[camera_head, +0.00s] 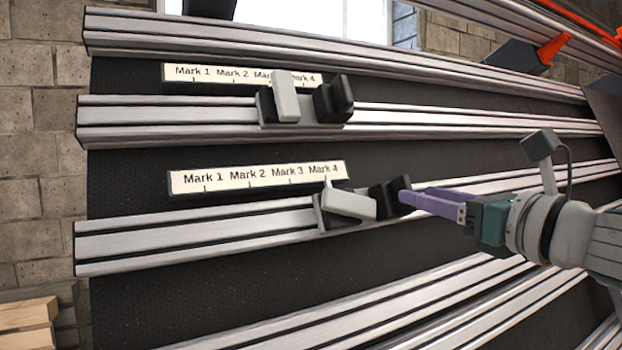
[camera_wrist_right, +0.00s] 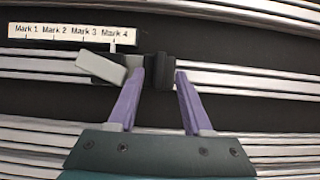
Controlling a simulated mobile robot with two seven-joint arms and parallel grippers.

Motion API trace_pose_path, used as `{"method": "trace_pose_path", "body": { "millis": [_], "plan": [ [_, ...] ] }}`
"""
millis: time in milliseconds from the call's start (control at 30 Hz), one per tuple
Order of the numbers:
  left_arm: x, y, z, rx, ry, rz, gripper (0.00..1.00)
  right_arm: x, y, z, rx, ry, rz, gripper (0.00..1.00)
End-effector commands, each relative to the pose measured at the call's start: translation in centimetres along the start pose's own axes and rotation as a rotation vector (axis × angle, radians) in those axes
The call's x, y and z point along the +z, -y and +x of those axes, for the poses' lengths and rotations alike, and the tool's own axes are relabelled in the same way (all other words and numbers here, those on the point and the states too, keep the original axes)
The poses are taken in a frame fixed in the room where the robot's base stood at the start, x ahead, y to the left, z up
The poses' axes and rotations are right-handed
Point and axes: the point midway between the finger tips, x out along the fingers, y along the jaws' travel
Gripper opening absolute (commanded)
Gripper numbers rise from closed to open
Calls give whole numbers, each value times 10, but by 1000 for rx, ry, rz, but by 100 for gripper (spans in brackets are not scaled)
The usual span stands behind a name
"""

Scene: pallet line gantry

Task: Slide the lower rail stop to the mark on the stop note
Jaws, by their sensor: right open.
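The lower rail stop (camera_head: 340,218) sits on the lower rail, with its white lever (camera_head: 348,205) slanted and a black block (camera_head: 388,198) at its right end. Its thin pointer lies under Mark 4 of the lower scale (camera_head: 255,177). My right gripper (camera_head: 404,197) reaches in from the right with its purple fingers at the black block. In the right wrist view, the open fingers (camera_wrist_right: 160,74) appear on either side of the block (camera_wrist_right: 159,68); contact cannot be told. I see no stop note. My left gripper is out of view.
The upper rail stop (camera_head: 283,100) sits on the rail above, its white lever more upright and covering part of the upper scale (camera_head: 215,75). The lower rail (camera_head: 180,238) is clear left of the lower stop. A wooden item (camera_head: 28,318) is at bottom left.

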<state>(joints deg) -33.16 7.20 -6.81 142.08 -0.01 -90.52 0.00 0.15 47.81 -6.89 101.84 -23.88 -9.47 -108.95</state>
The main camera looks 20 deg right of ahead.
Motion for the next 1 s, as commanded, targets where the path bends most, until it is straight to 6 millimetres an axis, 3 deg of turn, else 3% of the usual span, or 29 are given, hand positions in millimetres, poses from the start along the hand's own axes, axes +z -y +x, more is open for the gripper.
{"method": "trace_pose_path", "body": {
  "millis": [300, 633, 1000],
  "plan": [
    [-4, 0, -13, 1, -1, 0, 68, 1, 0, 29, 0, 0, 1, 50],
    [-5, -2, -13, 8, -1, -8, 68, 0, -1, 31, 2, -1, 1, 50],
    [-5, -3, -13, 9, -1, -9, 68, 0, -1, 31, 2, 0, 1, 10]
  ]
}}
